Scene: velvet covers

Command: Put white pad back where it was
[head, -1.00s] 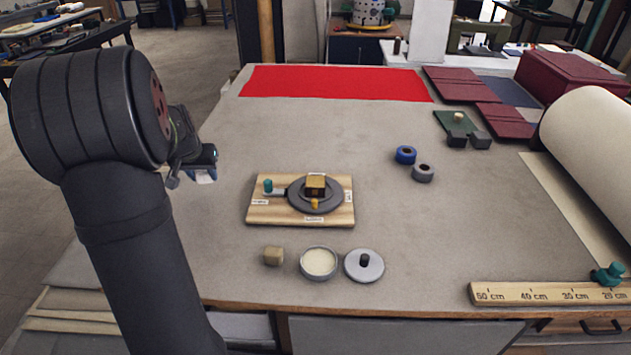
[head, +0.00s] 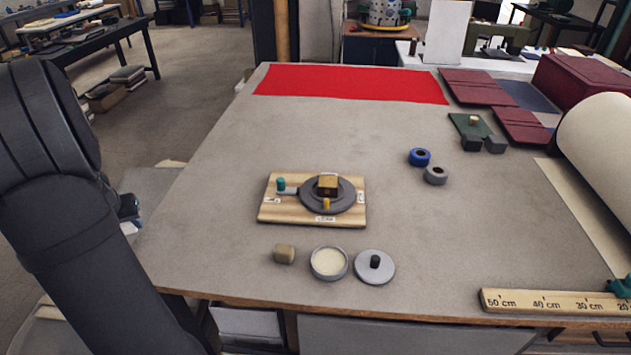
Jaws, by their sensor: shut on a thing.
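My gripper (head: 129,208) is at the left, beyond the left edge of the table, mostly hidden behind my own arm. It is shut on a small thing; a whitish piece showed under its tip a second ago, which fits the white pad. The pad itself cannot be made out now. The wooden board (head: 270,215) lies on the table, with a dark round turntable (head: 343,203), a brass-coloured block (head: 327,184) on it and a teal knob (head: 281,184) at its left.
In front of the board are a beige block (head: 284,254), an open tin (head: 328,262) with cream filling and a knobbed lid (head: 374,268). Blue (head: 420,157) and grey (head: 436,175) rolls stand to the right. Red cloth (head: 350,84) lies at the back. The table's left-middle is clear.

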